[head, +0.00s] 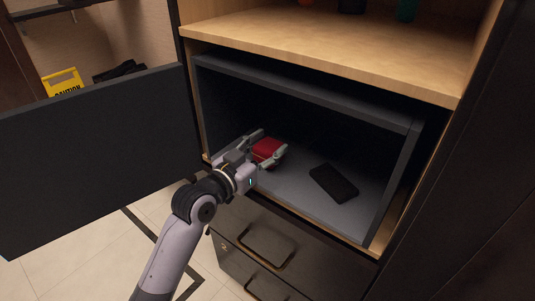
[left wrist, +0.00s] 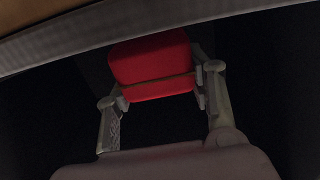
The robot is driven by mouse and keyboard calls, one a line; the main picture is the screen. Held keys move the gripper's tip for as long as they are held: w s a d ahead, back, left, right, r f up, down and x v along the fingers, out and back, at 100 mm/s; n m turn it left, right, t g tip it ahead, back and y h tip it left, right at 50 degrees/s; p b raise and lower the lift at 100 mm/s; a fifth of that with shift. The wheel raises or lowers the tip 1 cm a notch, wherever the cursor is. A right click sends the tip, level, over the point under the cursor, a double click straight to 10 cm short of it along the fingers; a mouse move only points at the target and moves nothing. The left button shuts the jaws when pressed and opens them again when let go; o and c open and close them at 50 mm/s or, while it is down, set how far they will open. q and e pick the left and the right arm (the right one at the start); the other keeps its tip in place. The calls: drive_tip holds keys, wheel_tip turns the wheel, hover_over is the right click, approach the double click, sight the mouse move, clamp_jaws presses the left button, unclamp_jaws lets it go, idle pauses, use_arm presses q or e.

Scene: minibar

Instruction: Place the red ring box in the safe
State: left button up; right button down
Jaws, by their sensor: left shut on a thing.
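The red ring box (head: 267,151) is inside the front left part of the open safe (head: 300,78). My left gripper (head: 268,149) is shut on it, with one finger on each side. In the left wrist view the red ring box (left wrist: 152,66) sits between the fingertips of the left gripper (left wrist: 160,90), and a thin band runs around its lower part. I cannot tell whether the box touches the safe's floor. My right gripper is not in view.
A black flat object (head: 334,183) lies on the safe floor, right of the box. The safe's dark door (head: 95,155) stands swung open to the left. A wooden shelf (head: 330,45) is above the safe, and drawers (head: 270,240) are below it.

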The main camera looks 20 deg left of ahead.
use_arm(q)
drive_tip(key=shift+f, duration=0.6)
drive_tip(key=shift+f, duration=0.15)
drive_tip(key=o, duration=1.2)
drive_tip(key=shift+c, duration=0.2)
